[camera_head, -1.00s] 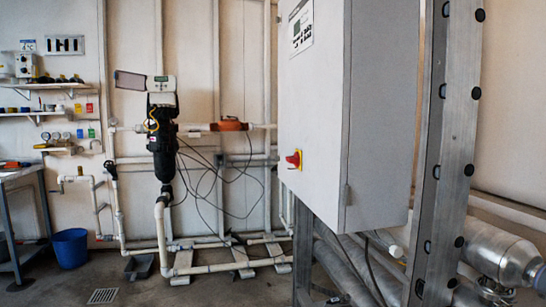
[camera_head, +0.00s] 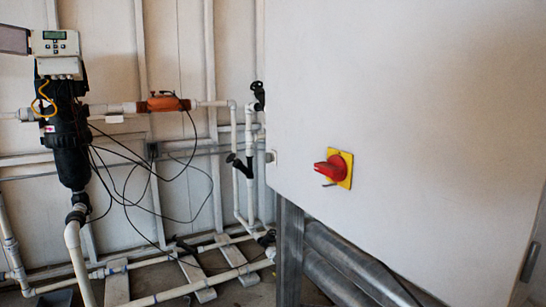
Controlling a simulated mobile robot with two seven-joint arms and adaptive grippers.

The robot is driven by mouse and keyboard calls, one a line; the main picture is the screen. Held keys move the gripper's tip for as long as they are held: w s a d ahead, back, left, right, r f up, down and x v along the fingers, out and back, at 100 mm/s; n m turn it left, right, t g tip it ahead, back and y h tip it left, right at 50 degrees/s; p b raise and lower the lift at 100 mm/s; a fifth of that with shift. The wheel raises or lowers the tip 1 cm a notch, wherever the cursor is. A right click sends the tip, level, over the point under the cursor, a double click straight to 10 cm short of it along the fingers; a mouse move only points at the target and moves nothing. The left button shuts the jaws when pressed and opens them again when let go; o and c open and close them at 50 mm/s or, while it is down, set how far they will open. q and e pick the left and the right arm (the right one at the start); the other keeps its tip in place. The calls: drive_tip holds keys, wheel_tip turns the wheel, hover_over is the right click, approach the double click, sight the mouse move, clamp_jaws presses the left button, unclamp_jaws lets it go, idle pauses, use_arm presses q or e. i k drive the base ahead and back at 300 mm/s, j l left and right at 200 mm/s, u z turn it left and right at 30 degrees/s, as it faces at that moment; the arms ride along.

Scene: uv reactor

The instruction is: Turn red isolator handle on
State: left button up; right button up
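The red isolator handle (camera_head: 330,169) sits on a yellow backplate (camera_head: 346,167) on the front of a large white cabinet (camera_head: 420,100), right of the picture's middle. The handle sticks out from the plate, its grip pointing left. Its on or off marking is too small to read. Neither of my grippers shows in the head view, and nothing touches the handle.
Metal legs (camera_head: 289,255) and thick grey pipes (camera_head: 345,270) are under the cabinet. To the left stand a black filter unit (camera_head: 65,135) with a display (camera_head: 55,43), white pipework (camera_head: 75,260) along the wall and floor, and hanging dark cables. An orange fitting (camera_head: 165,103) sits on the upper pipe.

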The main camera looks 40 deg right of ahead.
sight(336, 168)
drive_tip(key=i, duration=1.7)
drive_tip(key=i+j+z, duration=0.1)
drive_tip(key=i+z, duration=0.3)
drive_tip(key=i, duration=0.15)
drive_tip(key=i+j+z, duration=0.25)
drive_tip(key=i+z, duration=0.25)
drive_tip(key=z, duration=3.4)
